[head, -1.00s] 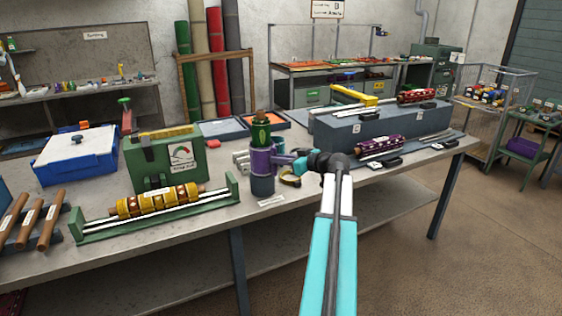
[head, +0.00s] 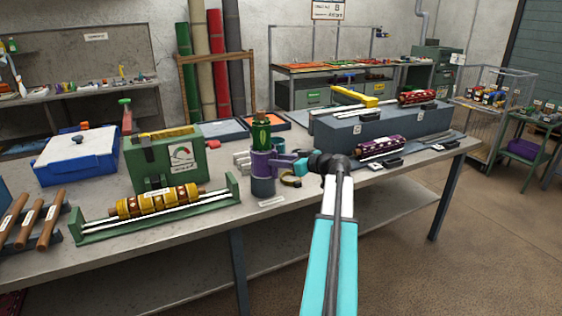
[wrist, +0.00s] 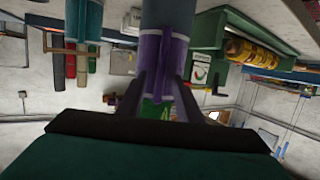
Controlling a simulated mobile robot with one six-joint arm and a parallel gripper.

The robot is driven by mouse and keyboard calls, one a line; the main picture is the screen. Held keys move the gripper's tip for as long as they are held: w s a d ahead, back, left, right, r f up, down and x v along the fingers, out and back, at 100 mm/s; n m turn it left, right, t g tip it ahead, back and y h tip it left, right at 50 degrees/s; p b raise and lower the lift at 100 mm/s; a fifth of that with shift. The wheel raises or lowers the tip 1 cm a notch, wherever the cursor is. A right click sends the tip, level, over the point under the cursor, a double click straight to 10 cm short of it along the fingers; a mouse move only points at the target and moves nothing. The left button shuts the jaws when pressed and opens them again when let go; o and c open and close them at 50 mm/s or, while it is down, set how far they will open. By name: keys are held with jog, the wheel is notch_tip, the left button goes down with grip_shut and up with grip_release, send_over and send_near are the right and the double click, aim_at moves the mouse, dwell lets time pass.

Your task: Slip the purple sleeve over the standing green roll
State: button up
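The green roll (head: 262,132) stands upright on the bench, its green upper part showing above the purple sleeve (head: 262,162). The sleeve is around the roll's middle, just above a blue-grey base (head: 262,186). The roll's part inside the sleeve is hidden. My gripper (head: 284,162) reaches in from the right at sleeve height. The wrist view shows the purple sleeve (wrist: 152,58) between my dark fingers (wrist: 161,88), which appear shut on it. The roll's green end (wrist: 157,111) shows there beyond the sleeve, upside down.
A green meter box (head: 165,160) and a green cradle with a yellow roll (head: 157,202) stand left of the roll. A yellow tape ring (head: 291,181) lies close to the base. A long grey box (head: 380,127) and maroon roll (head: 380,146) are to the right.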

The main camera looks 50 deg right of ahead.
jog(key=b+v, duration=0.2)
jog(key=v, duration=1.1)
jog(key=shift+s, duration=0.4)
jog(key=shift+r, duration=0.1)
